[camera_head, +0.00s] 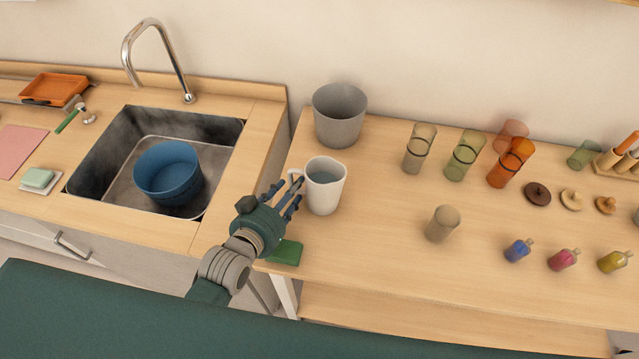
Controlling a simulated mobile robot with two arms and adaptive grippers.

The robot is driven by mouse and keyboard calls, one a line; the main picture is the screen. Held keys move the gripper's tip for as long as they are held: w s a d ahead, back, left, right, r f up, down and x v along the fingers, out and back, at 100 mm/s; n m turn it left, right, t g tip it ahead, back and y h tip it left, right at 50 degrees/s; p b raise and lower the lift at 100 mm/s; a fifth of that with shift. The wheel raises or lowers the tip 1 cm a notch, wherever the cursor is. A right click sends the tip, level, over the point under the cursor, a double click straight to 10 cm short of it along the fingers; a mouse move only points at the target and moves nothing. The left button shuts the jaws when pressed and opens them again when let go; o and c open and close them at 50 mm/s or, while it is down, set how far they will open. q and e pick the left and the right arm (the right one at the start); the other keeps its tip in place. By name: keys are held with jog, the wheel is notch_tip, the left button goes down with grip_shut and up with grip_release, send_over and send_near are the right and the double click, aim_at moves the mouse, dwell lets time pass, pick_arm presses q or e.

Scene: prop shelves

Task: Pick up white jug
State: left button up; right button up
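The white jug (326,187) stands upright near the left end of the wooden shelf top, its open mouth facing up and its inside looking grey-blue. My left gripper (289,194) is just left of the jug, at its handle side, with its dark fingers spread apart and pointing toward the jug. The fingers overlap the handle area in this view, so whether they touch it cannot be told. They do not look closed on anything. My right gripper is not in view.
A grey pot (340,116) stands behind the jug. A green block (286,252) lies by the front edge below my gripper. Cups, lids and small bottles stand to the right. A sink with a blue pot (168,172) is at the left.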

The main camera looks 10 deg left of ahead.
pick_arm(q)
jog(key=shift+x, duration=1.1)
grip_shut()
jog(key=shift+r, duration=0.15)
